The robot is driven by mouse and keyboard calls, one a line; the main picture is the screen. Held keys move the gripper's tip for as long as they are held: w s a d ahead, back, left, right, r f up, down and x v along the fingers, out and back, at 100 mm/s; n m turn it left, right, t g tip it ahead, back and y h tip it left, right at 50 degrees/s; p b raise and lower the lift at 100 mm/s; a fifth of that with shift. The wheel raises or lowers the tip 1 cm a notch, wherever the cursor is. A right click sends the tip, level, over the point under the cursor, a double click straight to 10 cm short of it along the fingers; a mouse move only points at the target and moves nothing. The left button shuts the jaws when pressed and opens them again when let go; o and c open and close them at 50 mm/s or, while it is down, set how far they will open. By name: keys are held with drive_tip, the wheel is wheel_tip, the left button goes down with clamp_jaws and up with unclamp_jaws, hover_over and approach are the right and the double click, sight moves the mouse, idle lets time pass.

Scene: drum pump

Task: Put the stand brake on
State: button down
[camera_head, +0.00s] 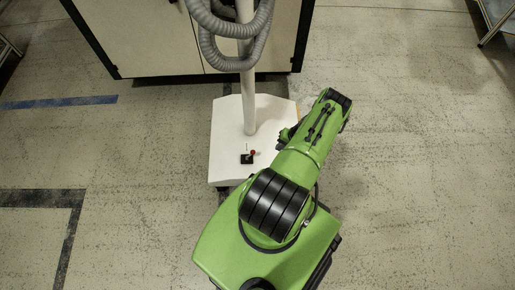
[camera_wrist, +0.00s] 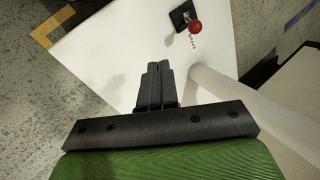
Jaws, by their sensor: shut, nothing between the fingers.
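The stand has a white base plate (camera_head: 226,128) on the floor with a pale upright pole (camera_head: 248,95) rising from it. The brake is a small lever with a red ball knob (camera_head: 253,152) on a black square mount (camera_head: 246,160) near the front edge of the base. In the wrist view the red knob (camera_wrist: 195,27) and black mount (camera_wrist: 182,15) show at the top, with a small printed label beside them. My gripper (camera_wrist: 158,66) is shut and empty over the white base, apart from the knob. In the head view my green arm hides most of the gripper.
A grey corrugated hose (camera_head: 230,25) hangs in loops around the pole. A pale cabinet (camera_head: 150,40) with black edges stands behind the base. In the wrist view the pole (camera_wrist: 225,88) runs just right of my gripper. The floor left of the base is open.

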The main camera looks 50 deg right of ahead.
sight(251, 154)
drive_tip(key=b+x, duration=0.4)
drive_tip(key=x, duration=0.5)
drive_tip(key=shift+w+f, duration=0.1)
drive_tip(key=shift+f, duration=0.2)
drive_tip(key=w+a, duration=0.1)
drive_tip(key=w, duration=0.2)
drive_tip(key=shift+w+a+r, duration=0.1)
drive_tip(key=shift+a+r, duration=0.1)
drive_tip(key=shift+a, duration=0.2)
drive_tip(key=shift+w+a, duration=0.15)
drive_tip(key=shift+w, duration=0.15)
drive_tip(key=shift+r, duration=0.15)
